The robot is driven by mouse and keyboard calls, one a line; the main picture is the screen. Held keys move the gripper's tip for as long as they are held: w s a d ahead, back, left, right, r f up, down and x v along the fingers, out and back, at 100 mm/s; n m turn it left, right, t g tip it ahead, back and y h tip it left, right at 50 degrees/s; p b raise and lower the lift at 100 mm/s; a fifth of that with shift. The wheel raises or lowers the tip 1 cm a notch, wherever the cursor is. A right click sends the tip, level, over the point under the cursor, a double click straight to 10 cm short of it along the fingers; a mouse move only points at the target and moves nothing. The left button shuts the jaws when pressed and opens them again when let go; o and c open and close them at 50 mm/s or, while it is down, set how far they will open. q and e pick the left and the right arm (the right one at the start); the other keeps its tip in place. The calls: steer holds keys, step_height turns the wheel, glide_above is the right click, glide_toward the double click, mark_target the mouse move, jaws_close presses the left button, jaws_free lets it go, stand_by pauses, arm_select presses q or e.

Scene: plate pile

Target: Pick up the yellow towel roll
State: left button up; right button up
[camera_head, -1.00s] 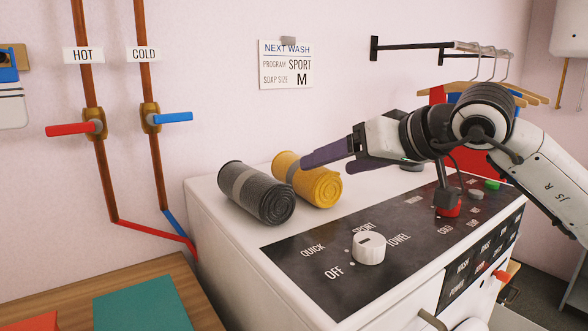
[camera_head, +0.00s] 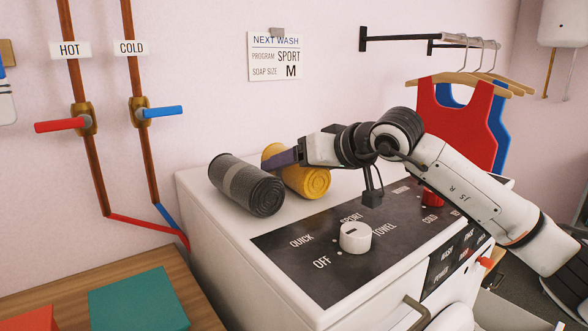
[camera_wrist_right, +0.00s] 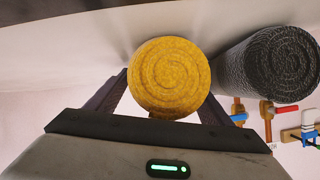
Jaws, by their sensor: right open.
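The yellow towel roll (camera_head: 312,181) lies on its side on top of the white washing machine, its spiral end facing the front. My right gripper (camera_head: 284,158) is at the roll, with one dark purple finger crossing over its upper part and hiding some of it. In the right wrist view the roll's round end (camera_wrist_right: 169,76) sits between the two spread fingers, one on each side. The gripper is open, and I cannot tell whether either finger touches the roll. My left gripper is not in view.
A grey towel roll (camera_head: 246,186) with a light band lies close to the left of the yellow one. The washing machine's control panel has a white dial (camera_head: 355,237) in front. Red and blue shirts (camera_head: 452,125) hang at the right. A wooden table (camera_head: 65,285) stands at lower left.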

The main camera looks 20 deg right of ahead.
steer(key=c, duration=1.2)
steer(key=shift+r, duration=0.15)
steer(key=shift+c, duration=0.2)
